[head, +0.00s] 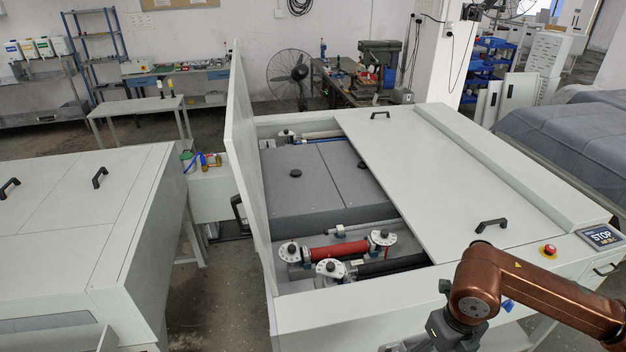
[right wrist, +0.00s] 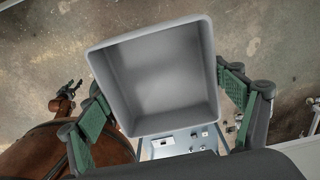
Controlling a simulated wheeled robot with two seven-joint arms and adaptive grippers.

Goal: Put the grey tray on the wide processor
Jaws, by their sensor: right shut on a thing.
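The grey tray (right wrist: 158,32) is a deep, open box, seen from above in the right wrist view. My right gripper (right wrist: 163,94) is shut on it, with green-padded fingers at its left and right sides. The tray looks empty. The tray does not show in the head view, where my right arm comes in at the lower right and its lower end leaves the frame. The wide processor (head: 470,190) is the large pale machine right of centre. One panel stands upright, baring rollers and a dark cover. A small dark gripper (right wrist: 68,92), apparently my left, shows in the right wrist view; its jaws are unclear.
The raised panel (head: 244,150) stands along the processor's left side. Another pale machine (head: 70,220) is at the left. The flat cover's middle is clear.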

